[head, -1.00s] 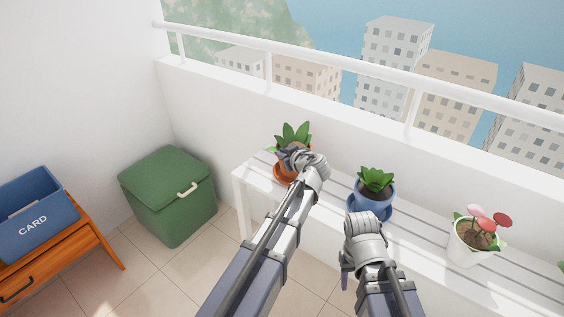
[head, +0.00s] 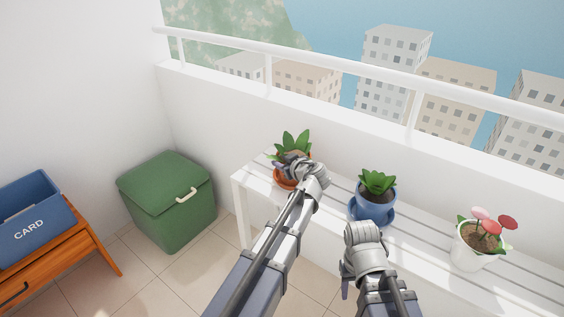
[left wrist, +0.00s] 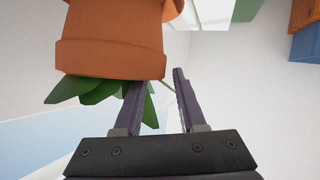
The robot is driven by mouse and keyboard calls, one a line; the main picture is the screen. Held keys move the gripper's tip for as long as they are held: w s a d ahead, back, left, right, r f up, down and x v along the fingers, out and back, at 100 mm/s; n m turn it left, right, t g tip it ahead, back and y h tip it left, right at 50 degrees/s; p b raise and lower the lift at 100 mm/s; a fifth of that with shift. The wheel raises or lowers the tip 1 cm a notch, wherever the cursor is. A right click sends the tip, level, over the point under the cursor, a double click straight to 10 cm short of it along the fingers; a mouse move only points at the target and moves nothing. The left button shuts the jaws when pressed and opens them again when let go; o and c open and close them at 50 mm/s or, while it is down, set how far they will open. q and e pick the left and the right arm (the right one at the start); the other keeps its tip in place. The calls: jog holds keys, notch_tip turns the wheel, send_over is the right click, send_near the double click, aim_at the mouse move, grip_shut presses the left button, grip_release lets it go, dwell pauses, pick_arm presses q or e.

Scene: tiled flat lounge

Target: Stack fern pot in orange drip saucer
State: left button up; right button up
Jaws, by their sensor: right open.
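The fern pot (head: 280,157), a terracotta pot with broad green leaves, is upright at the far left end of the white slatted bench. The orange drip saucer (head: 284,186) shows below it, and my left gripper hides much of both. I cannot tell whether the pot touches the saucer. The fern pot fills the upper left of the left wrist view (left wrist: 110,40), upside down. My left gripper (left wrist: 158,78) is at its rim. One finger passes behind the rim and the other is outside it; whether they grip is unclear. My right gripper (head: 347,279) is open, empty and in front of the bench.
A blue pot (head: 377,205) with a green plant stands in a blue saucer (head: 390,215) mid-bench. A white pot (head: 473,252) with pink-red flowers is further right. A green lidded box (head: 165,205) and a blue CARD bin (head: 35,222) are at left. The balcony wall runs behind the bench.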

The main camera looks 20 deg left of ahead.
pick_arm(q)
jog(key=shift+r+p, duration=0.5)
jog(key=p+v, duration=0.4)
jog(key=v, duration=0.8)
jog(key=shift+f, duration=0.15)
